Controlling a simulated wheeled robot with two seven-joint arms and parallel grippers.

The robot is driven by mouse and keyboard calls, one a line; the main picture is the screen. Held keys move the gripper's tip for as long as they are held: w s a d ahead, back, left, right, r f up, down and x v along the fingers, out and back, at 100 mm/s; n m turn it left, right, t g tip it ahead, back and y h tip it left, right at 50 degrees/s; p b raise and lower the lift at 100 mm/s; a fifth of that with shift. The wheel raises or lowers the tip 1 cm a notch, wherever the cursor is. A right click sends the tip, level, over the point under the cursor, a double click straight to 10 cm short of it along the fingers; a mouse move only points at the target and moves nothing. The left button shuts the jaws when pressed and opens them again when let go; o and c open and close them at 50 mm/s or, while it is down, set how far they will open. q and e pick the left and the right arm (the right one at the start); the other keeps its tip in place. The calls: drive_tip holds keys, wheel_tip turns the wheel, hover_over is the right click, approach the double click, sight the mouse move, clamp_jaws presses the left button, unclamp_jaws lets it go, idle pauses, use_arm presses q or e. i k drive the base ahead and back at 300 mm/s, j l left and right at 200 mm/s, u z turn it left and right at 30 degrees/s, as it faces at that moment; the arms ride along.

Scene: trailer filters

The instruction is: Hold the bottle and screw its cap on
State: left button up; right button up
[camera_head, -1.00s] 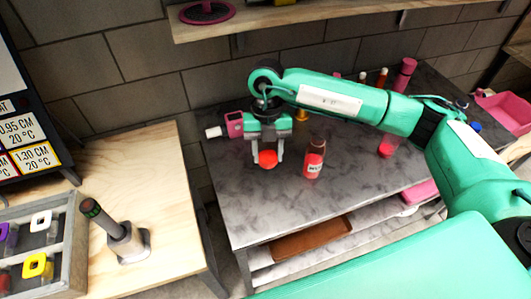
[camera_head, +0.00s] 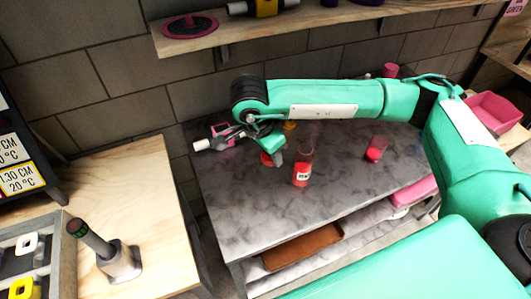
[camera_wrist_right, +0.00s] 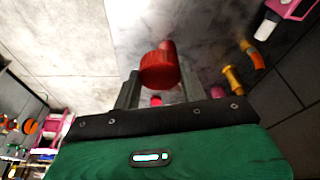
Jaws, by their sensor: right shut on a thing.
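The bottle (camera_head: 302,174) stands upright on the grey marble-topped table. It has a clear upper part, and its lower part is red with a label. My right gripper (camera_head: 274,157) is just left of the bottle, tilted, and shut on a red cap (camera_head: 265,158). In the right wrist view the red cap (camera_wrist_right: 160,69) sits between the fingertips of my right gripper (camera_wrist_right: 158,84). The cap is apart from the bottle's mouth. My left gripper is not in view.
The marble table (camera_head: 235,205) has free room in front of the bottle. A red cup-like item (camera_head: 376,149) stands to its right. A pink bin (camera_head: 497,112) is at the far right. A wooden shelf (camera_head: 300,24) runs above the table. A wooden bench (camera_head: 150,190) is at the left.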

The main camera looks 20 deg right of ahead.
sight(304, 158)
drive_tip(key=i+l, duration=0.1)
drive_tip(key=l, duration=1.65)
drive_tip(key=u, duration=0.05)
